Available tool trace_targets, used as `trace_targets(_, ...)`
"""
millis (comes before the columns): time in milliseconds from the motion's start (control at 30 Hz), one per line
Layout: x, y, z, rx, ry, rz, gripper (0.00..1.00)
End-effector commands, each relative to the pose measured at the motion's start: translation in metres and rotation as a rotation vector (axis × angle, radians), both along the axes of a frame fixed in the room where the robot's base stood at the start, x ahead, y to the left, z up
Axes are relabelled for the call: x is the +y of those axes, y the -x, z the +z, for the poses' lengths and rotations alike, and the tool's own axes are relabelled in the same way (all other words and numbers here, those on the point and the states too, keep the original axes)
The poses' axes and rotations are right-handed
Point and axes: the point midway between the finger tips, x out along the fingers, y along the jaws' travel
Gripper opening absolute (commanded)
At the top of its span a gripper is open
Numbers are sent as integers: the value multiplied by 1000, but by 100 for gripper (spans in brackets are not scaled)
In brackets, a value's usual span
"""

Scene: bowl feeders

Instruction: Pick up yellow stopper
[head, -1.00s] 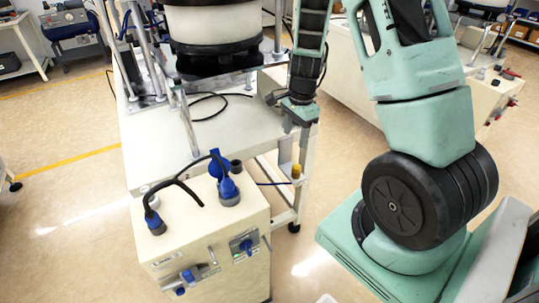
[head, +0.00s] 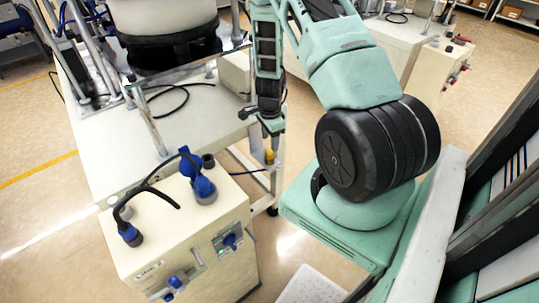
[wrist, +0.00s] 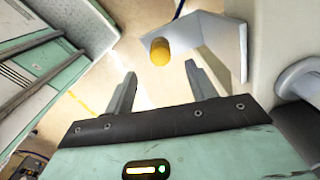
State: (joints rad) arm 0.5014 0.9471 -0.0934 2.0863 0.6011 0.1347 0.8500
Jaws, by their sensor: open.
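The yellow stopper (head: 269,157) is a small rounded yellow piece low at the right side of the white bench, beside its leg. In the wrist view the stopper (wrist: 160,51) appears against a pale grey bracket (wrist: 222,45), just beyond the fingertips and lined up between them. My gripper (wrist: 161,70) is open and empty, its two grey fingers apart. In the head view my gripper (head: 273,140) points down just above the stopper. How far the fingertips are from it is hard to tell.
A cream control box (head: 175,230) with blue connectors and a black cable stands front left. The white bench (head: 190,115) carries a bowl feeder (head: 165,25). Another white bench (head: 400,45) is at the back right. A white perforated panel (head: 308,285) is at the bottom.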

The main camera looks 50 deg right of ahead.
Motion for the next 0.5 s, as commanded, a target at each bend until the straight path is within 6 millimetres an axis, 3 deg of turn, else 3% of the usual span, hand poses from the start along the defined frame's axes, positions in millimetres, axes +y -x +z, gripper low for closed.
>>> trace_targets(233,1,0,-15,1,-2,0,56)
trace_targets(500,1,0,-50,2,-1,0,56)
